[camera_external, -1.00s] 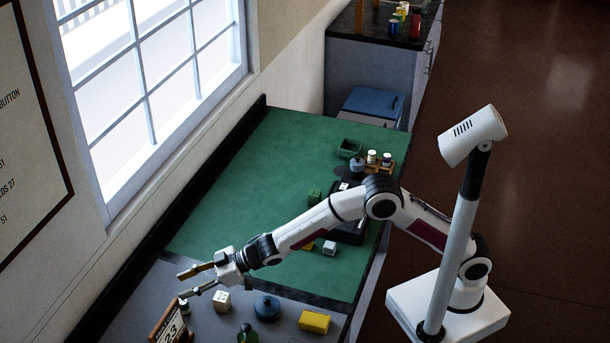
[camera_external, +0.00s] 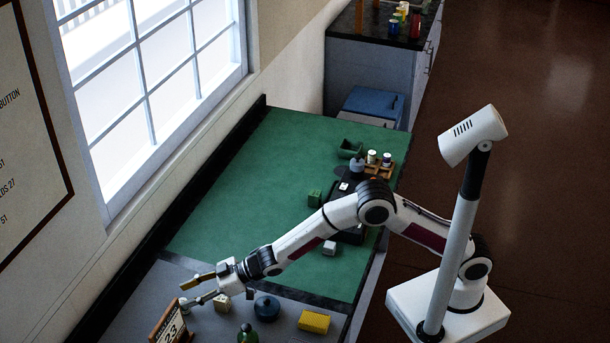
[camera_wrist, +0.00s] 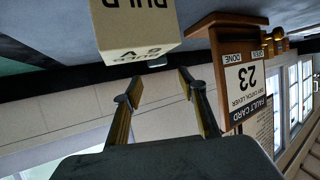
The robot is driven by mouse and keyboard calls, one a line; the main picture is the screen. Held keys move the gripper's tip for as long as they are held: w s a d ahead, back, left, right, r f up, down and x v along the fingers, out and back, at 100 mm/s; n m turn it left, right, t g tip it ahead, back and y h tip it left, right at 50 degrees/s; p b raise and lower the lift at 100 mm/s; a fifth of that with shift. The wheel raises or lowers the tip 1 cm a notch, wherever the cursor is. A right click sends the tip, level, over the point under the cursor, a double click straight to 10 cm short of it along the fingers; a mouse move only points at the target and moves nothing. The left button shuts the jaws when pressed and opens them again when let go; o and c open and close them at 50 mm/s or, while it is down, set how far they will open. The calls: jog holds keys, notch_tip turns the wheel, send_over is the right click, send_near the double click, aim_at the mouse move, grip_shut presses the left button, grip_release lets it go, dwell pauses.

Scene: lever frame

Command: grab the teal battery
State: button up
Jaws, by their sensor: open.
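My gripper (camera_external: 184,295) is open and empty, low over the near grey end of the bench. Its two fingers also show in the wrist view (camera_wrist: 160,79). I cannot clearly make out a teal battery. In the wrist view a small pale, greenish piece (camera_wrist: 157,63) shows beyond the fingertips, partly hidden by a beige box; I cannot tell whether it is the battery. In the external view my fingers cover the spot where a small dark cylinder with a white top stood.
A beige lettered box (camera_wrist: 135,30) is close to the fingers; it also shows in the external view (camera_external: 222,304). A wooden calendar-like card stand (camera_wrist: 240,75) is beside them. A dark blue round pot (camera_external: 267,308), a yellow block (camera_external: 314,322) and a green bottle (camera_external: 247,335) stand nearby.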

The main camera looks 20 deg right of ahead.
jog(key=shift+w+a+f, duration=0.1)
jog(key=shift+a+f, duration=0.1)
jog(key=shift+f, duration=0.45)
jog(key=shift+a+f, duration=0.2)
jog(key=shift+f, duration=0.4)
jog(key=shift+x, duration=1.05)
grip_shut()
